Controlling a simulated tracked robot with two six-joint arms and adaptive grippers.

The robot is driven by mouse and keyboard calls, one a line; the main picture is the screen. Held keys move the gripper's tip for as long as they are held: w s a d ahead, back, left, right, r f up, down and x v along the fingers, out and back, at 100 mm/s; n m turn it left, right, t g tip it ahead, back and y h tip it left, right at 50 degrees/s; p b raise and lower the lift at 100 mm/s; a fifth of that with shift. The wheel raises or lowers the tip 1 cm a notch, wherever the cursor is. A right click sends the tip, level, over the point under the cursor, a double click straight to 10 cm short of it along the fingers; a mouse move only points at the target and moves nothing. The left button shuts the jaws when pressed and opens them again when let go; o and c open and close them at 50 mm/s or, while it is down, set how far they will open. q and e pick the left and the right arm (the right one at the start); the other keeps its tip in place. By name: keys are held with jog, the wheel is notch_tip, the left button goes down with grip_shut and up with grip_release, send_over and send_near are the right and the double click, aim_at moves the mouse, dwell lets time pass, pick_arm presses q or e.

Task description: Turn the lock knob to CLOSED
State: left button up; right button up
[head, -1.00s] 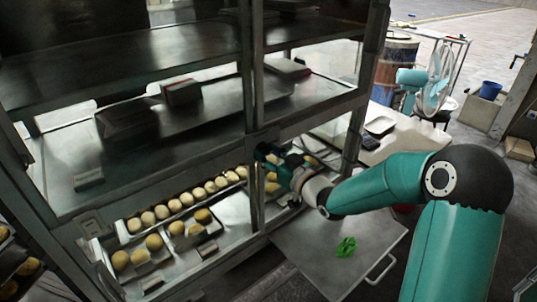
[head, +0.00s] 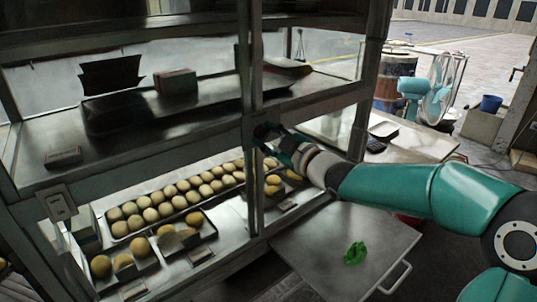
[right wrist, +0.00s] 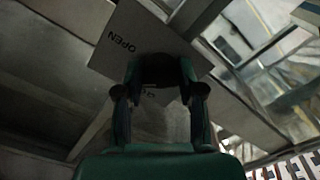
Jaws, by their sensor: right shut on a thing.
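The lock knob (right wrist: 157,63) is a dark piece between the fingers in the right wrist view, mostly hidden by them. Behind it is a pale plate (right wrist: 128,30) with the word OPEN at its upper left. A second, partly covered label shows between the fingers and is not fully readable. My right gripper (right wrist: 161,75) is shut on the knob. In the head view my right gripper (head: 272,140) is at the middle post of the metal-framed cabinet (head: 253,190). The knob's exact angle cannot be told. My left gripper is not in view.
Trays of round buns (head: 150,212) lie on the cabinet's lower shelf. A flat metal panel (head: 345,235) with a green crumpled item (head: 355,252) juts out below my right arm. A counter (head: 420,143) and a fan (head: 437,85) stand to the right.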

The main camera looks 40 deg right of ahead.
jog(key=shift+f+n+b, duration=0.1)
jog(key=shift+n+b, duration=3.5)
jog(key=shift+n, duration=1.4)
jog(key=shift+a, duration=0.1)
jog(key=o, duration=1.1)
jog(key=shift+w, duration=0.1)
jog(key=shift+o, duration=0.2)
